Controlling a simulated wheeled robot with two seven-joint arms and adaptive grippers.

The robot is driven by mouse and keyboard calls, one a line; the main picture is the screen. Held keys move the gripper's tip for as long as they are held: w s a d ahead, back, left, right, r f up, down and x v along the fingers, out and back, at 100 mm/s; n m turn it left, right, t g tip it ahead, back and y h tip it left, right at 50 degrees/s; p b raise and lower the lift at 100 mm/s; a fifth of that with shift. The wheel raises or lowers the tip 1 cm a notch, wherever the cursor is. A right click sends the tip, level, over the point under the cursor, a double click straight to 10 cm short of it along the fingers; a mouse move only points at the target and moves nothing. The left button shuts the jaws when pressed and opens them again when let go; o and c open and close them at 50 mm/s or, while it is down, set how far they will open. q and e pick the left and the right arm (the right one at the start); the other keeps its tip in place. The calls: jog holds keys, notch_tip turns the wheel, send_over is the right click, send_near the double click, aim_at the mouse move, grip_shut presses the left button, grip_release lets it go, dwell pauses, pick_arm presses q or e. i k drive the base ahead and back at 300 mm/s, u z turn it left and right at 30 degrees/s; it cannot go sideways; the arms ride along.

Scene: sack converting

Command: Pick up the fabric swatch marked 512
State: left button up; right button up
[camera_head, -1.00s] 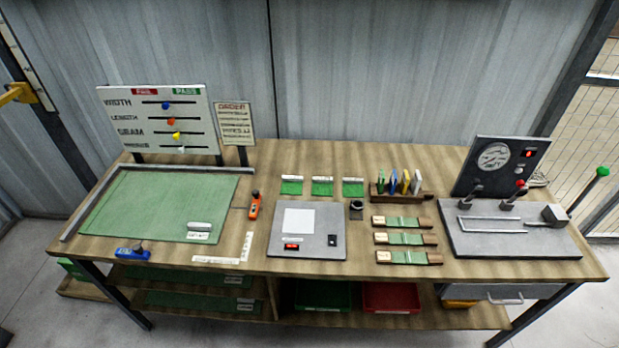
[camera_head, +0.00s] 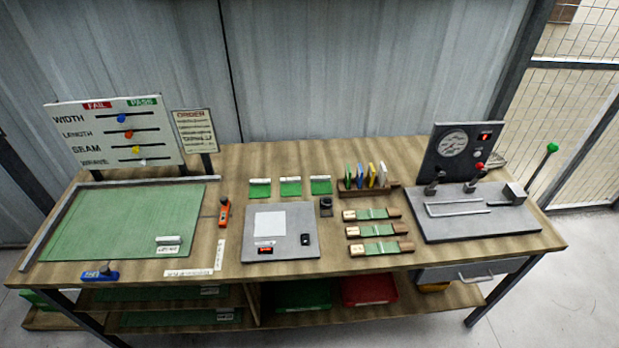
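Three small green fabric swatches with white label strips lie in a row at the back middle of the bench: the left swatch (camera_head: 260,190), the middle swatch (camera_head: 290,188) and the right swatch (camera_head: 321,187). Their markings are too small to read, so I cannot tell which is 512. Three wooden strips with green fabric across them lie to the right: the back strip (camera_head: 371,214), the middle strip (camera_head: 377,230) and the front strip (camera_head: 381,248). Neither of my grippers is in view.
A grey scale (camera_head: 290,241) lies in front of the swatches. A rack (camera_head: 385,191) of coloured pieces stands to their right. A green mat (camera_head: 120,225) and sign board (camera_head: 120,135) are at left. A gauge machine (camera_head: 470,215) stands at right.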

aim_at(320, 184)
jog(key=z, duration=0.25)
jog(key=i, duration=0.85)
jog(key=u, duration=0.25)
